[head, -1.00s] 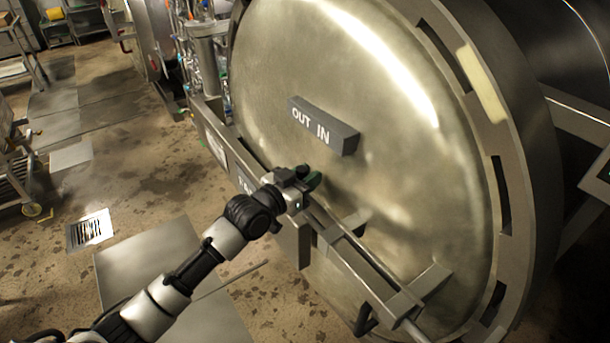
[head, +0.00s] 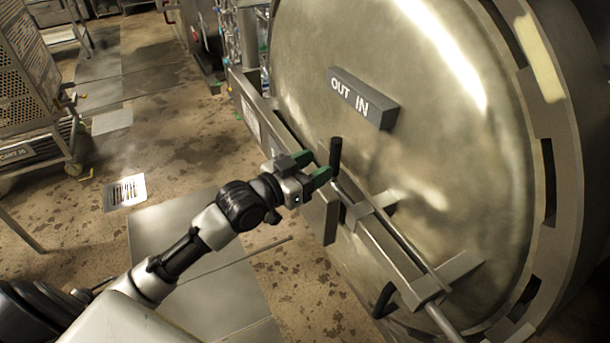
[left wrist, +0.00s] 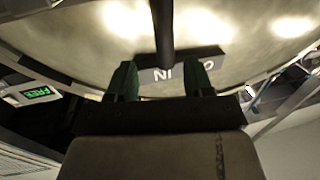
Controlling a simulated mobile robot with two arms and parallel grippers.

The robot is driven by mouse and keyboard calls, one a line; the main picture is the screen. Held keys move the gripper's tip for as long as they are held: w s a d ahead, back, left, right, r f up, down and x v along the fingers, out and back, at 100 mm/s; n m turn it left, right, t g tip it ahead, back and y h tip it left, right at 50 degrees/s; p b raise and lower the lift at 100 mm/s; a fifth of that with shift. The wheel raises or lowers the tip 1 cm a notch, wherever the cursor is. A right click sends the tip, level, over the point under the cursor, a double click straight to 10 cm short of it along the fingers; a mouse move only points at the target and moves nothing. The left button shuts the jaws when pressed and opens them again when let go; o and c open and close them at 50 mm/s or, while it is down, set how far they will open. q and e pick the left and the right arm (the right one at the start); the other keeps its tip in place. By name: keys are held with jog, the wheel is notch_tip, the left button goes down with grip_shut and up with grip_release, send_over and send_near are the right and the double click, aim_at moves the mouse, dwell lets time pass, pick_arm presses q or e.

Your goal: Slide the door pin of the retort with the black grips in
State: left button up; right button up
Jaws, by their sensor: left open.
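The retort door (head: 420,130) is a large round metal disc with an "OUT IN" block (head: 362,98) on it. The door pin (head: 392,240) is a long rod running diagonally through brackets low on the door. A black grip (head: 336,155) stands up from the pin's upper-left end. My left gripper (head: 318,167) has green fingertips, is open, and is just left of the black grip, apart from it. In the left wrist view the black grip (left wrist: 162,35) rises beyond and between the open green fingers (left wrist: 160,82). My right gripper is not in view.
A second black grip (head: 384,300) shows near the pin's lower part. A metal rack cart (head: 30,95) stands at the left. A floor drain (head: 125,193) and wet floor lie left of the door. The heavy door ring (head: 560,190) is at the right.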

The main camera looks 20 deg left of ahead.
pick_arm(q)
jog(key=shift+v, duration=1.25)
jog(key=shift+f, duration=0.1)
jog(key=a+f+n+g+y, duration=0.1)
jog(key=a+f+n+y, duration=0.15)
jog(key=f, duration=0.85)
jog(key=a+f+n+g+y, duration=0.1)
jog(key=a+f+g+y, duration=0.15)
jog(key=f, duration=0.85)
jog(key=s+a+f+g+y, duration=0.1)
jog(key=s+f, duration=0.1)
jog(key=f, duration=0.4)
jog(key=s+a+f+g+b, duration=0.1)
jog(key=s+f, duration=0.2)
jog(key=f, duration=0.2)
jog(key=s+a+f+g+y, duration=0.1)
jog(key=s+f, duration=0.1)
jog(key=f, duration=0.4)
jog(key=s+d+f+g+y, duration=0.1)
jog(key=s+f+g, duration=0.3)
jog(key=s+f, duration=0.95)
jog(key=s+d+f+g, duration=0.2)
jog(key=s+f, duration=0.2)
jog(key=s, duration=0.7)
jog(key=s+d+f+g, duration=0.2)
jog(key=s+d+f, duration=0.1)
jog(key=s, duration=0.7)
jog(key=shift+s+d+f+b, duration=0.15)
jog(key=shift+s+f+b, duration=0.25)
jog(key=shift+f, duration=0.5)
